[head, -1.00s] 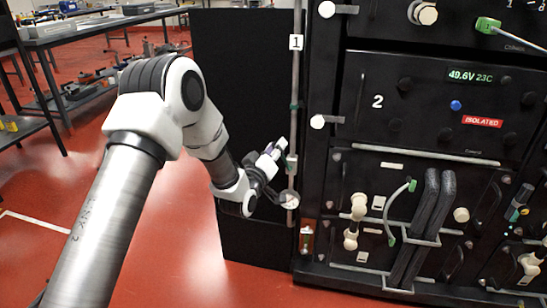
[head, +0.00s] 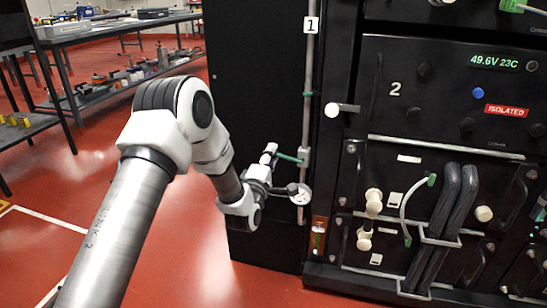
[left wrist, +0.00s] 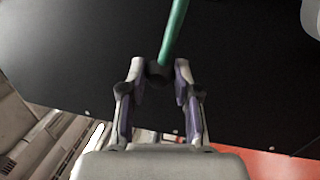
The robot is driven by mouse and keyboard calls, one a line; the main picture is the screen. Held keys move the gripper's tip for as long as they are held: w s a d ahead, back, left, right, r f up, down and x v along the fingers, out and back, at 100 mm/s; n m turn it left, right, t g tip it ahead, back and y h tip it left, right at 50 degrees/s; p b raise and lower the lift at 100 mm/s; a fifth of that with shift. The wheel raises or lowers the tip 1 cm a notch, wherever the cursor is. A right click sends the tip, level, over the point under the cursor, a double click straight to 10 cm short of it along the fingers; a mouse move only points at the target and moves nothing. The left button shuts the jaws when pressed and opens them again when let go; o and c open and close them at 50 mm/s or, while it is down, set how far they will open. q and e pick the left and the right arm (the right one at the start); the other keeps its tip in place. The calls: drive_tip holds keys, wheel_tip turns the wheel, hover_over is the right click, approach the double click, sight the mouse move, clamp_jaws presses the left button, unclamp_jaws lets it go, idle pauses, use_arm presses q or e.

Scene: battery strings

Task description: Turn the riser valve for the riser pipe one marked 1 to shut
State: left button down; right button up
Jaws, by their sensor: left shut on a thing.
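The riser pipe marked 1 (head: 309,75) runs upright at the left edge of the rack, with its white number tag (head: 311,26) near the top. The riser valve (head: 303,158) sits low on this pipe. Its green lever (head: 288,157) sticks out to the left, across the pipe, nearly level. My left gripper (head: 271,158) is shut on the lever's outer end. In the left wrist view the green lever (left wrist: 174,30) ends in a black tip (left wrist: 158,72) between the two fingertips (left wrist: 160,70). My right gripper is not in view.
A round gauge (head: 300,195) sits on the pipe just below the valve, close to my gripper. The black rack (head: 385,85) stands to the right, with handles, cables and a red ISOLATED label (head: 507,111). Benches (head: 125,28) stand at the back left. Red floor lies open between.

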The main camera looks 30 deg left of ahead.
use_arm(q)
drive_tip(key=shift+f+n+b, duration=0.6)
drive_tip(key=shift+f+n, duration=0.25)
drive_tip(key=shift+n, duration=0.45)
drive_tip(key=shift+y, duration=0.3)
drive_tip(key=c, duration=0.8)
unclamp_jaws()
drive_tip(key=v, duration=1.2)
drive_tip(key=shift+r, duration=0.1)
